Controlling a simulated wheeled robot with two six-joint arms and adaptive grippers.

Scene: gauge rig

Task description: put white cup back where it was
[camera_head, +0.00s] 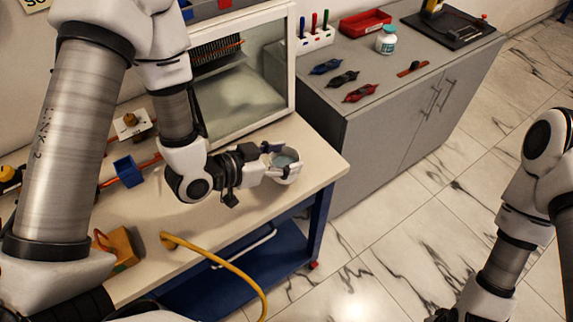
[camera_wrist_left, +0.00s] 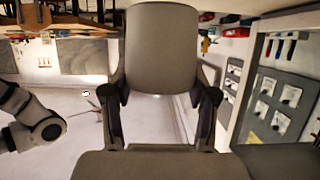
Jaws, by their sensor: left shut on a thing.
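The white cup (camera_head: 286,160) is between the fingers of my left gripper (camera_head: 280,164), which is shut on it. The cup's round opening faces up in the head view, and it looks upright. It is over the right end of the pale workbench (camera_head: 325,165); whether it touches the top cannot be told. In the left wrist view the cup (camera_wrist_left: 162,48) fills the middle as a grey shape, with the fingers of my left gripper (camera_wrist_left: 162,105) at both sides. The fingers of my right gripper are out of view.
A white-framed glass case (camera_head: 290,70) stands behind the cup. A blue open box (camera_head: 127,170), a yellow-orange block (camera_head: 118,247) and a yellow hose (camera_head: 215,257) lie to the left. A grey cabinet (camera_head: 385,125) with goggles, markers and a jar stands to the right.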

